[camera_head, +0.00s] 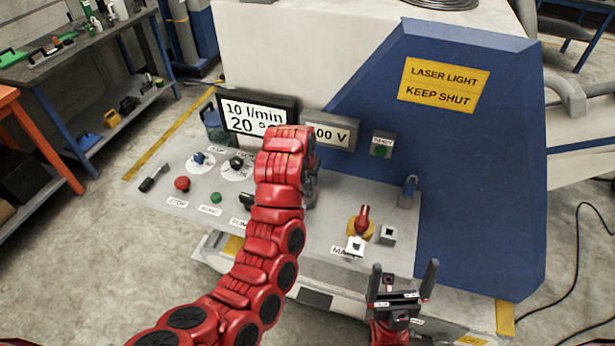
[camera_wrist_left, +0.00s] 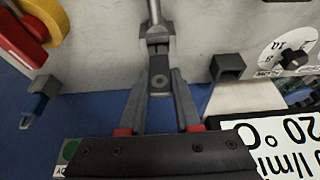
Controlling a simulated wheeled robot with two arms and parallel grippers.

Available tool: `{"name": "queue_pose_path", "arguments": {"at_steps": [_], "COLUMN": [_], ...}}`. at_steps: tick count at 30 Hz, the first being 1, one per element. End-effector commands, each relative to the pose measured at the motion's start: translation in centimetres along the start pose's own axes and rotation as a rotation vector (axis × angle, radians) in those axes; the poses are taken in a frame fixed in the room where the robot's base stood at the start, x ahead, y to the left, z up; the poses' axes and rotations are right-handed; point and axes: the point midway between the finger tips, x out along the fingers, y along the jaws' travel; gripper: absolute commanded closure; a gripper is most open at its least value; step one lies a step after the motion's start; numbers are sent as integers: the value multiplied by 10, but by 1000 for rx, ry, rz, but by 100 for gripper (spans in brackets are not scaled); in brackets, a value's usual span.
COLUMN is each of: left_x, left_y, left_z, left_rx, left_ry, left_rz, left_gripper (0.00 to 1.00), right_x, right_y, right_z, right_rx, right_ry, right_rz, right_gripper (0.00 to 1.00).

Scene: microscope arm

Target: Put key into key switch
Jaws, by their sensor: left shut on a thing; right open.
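My left gripper (camera_wrist_left: 159,85) is shut on a dark grey piece with a round mark (camera_wrist_left: 159,72), seemingly the key. A grey block with a lighter rod (camera_wrist_left: 157,30) lies right beyond it; I cannot tell whether the two are joined. In the head view my left gripper (camera_head: 311,185) is low over the middle of the panel, and its red arm hides the held piece. A small grey block with a dark square opening (camera_head: 388,236) sits right of the red rotary switch, a paler one (camera_head: 355,246) below it; which is the key switch is unclear. My right gripper (camera_head: 404,280) is open and empty near the panel's front edge.
A red button (camera_head: 182,183), a green button (camera_head: 216,198) and dials (camera_head: 237,163) lie left. Displays (camera_head: 257,114) and a blue housing (camera_head: 470,170) rise behind.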

Motion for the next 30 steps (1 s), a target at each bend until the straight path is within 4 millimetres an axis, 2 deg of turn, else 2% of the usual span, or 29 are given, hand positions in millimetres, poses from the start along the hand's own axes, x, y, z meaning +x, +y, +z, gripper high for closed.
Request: {"name": "queue_pose_path", "arguments": {"at_steps": [9, 10, 15, 25, 30], "left_x": [8, 7, 7, 5, -14], "left_y": [0, 0, 0, 0, 0], "left_z": [3, 3, 3, 3, 2], "left_rx": [0, 0, 0, 0, -1], "left_ry": [0, 0, 0, 1, 6], "left_rz": [0, 0, 0, -1, -1], "left_gripper": [100, 63, 33, 33, 33], "right_x": [-4, -3, -3, -4, -12], "right_y": [0, 0, 0, 0, -1], "right_z": [1, 1, 1, 1, 2], "right_rx": [0, 0, 0, 0, 0], "right_ry": [0, 0, 0, 0, 0], "right_rz": [0, 0, 0, 0, 0], "right_gripper": [0, 0, 0, 0, 0]}}
